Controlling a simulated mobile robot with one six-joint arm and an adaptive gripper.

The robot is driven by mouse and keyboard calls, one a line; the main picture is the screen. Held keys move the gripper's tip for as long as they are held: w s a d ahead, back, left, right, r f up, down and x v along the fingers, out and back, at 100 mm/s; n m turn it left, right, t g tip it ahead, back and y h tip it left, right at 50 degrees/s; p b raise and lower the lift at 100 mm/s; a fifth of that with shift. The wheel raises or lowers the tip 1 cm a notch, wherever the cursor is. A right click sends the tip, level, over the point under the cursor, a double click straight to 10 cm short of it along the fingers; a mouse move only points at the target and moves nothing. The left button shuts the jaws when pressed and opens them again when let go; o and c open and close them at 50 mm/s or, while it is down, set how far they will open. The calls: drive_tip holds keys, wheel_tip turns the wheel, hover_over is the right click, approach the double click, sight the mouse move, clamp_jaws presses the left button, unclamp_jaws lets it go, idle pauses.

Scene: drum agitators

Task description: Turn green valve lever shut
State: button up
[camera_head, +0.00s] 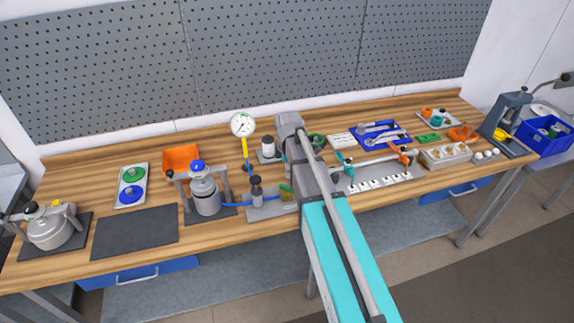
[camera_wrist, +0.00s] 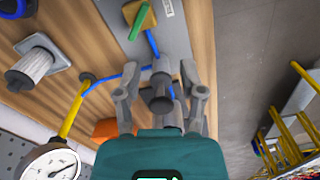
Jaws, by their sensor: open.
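The green valve lever (camera_wrist: 138,22) shows near the top of the wrist view, on a brass-coloured valve body on a grey plate (camera_wrist: 175,40). In the head view the lever (camera_head: 286,189) is a small green piece just left of my arm. My gripper (camera_wrist: 160,88) is open, its two fingers spread on either side of a dark grey cylindrical fitting (camera_wrist: 160,98). The lever lies beyond the fingertips, apart from them. I cannot tell whether the fingers touch the fitting. In the head view my arm hides the gripper's fingers.
A pressure gauge (camera_head: 242,124) on a yellow stem stands close by, also low left in the wrist view (camera_wrist: 50,163). A white-and-dark cylinder (camera_wrist: 33,65) stands near it. A blue hose (camera_head: 236,204) joins the grey vessel (camera_head: 205,194) and the fitting. A dark mat (camera_head: 135,232) lies bare at left.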

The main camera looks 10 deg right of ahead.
drive_tip(key=s+f+m+b, duration=0.3)
drive_tip(key=s+f+m, duration=0.1)
drive_tip(key=s+m, duration=0.3)
drive_tip(key=s+a+f+m+b, duration=0.1)
drive_tip(key=s+f+m+b, duration=0.2)
drive_tip(key=s+m, duration=0.5)
drive_tip(key=shift+s+f+m+b, duration=0.35)
drive_tip(key=shift+s+b, duration=0.4)
drive_tip(key=shift+s, duration=0.5)
drive_tip(key=w+r+n+p, duration=0.4)
drive_tip(key=w, duration=0.6)
drive_tip(key=w+d+r+n+p, duration=0.1)
drive_tip(key=w+r+n+p, duration=0.4)
drive_tip(key=w, duration=0.6)
drive_tip(key=shift+d, duration=0.15)
drive_tip(key=shift+f, duration=0.15)
